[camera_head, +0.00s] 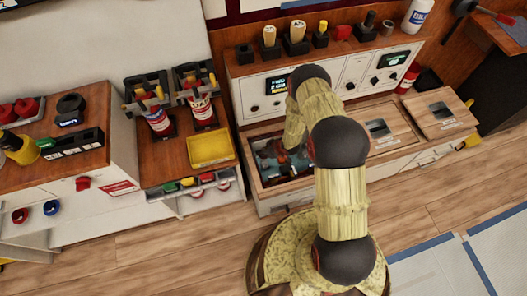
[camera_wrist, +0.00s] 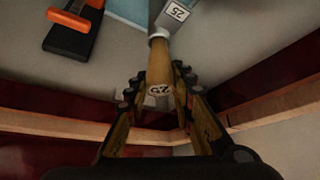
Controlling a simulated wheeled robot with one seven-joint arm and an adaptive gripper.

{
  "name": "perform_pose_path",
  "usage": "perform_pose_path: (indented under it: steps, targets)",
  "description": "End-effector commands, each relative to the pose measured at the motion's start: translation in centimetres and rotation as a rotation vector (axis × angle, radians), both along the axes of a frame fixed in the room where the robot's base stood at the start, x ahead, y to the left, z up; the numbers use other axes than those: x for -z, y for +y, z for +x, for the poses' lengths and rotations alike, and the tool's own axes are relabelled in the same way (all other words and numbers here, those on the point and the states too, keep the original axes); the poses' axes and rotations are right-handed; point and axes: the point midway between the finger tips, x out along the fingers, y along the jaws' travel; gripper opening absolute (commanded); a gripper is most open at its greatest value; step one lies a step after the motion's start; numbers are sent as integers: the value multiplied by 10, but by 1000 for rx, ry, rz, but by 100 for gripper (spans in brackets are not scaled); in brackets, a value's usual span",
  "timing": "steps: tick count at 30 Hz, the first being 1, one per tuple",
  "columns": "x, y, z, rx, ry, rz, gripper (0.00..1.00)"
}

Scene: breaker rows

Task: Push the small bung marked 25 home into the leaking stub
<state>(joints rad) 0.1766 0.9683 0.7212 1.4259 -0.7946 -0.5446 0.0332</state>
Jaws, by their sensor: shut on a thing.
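In the wrist view a tapered wooden bung (camera_wrist: 160,66) with 25 on its wide end stands between the two fingers. My gripper (camera_wrist: 160,92) is shut on it near that wide end. The bung's narrow end points at a pale ring on a stub (camera_wrist: 157,34), with a white 25 tag (camera_wrist: 177,12) beside it. The end overlaps the ring in the picture; I cannot tell how deep it sits. No leak can be made out. In the head view my arm hides most of my gripper over the open bay (camera_head: 262,192), and the bung cannot be made out.
Wooden bay walls (camera_wrist: 60,125) surround the gripper closely. A control panel with several handled tools on top stands behind the bay. A yellow tray (camera_head: 210,149) sits on the left bench.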

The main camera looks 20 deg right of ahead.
Motion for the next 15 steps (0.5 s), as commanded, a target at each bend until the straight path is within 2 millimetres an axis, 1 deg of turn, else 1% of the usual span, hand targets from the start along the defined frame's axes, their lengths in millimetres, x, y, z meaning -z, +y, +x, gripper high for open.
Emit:
perform_pose_path:
  steps: [13,14,15]
  targets:
    - [15,0,0,0,0,0,6]
    - [14,0,0,0,0,0,26]
    - [14,0,0,0,0,0,28]
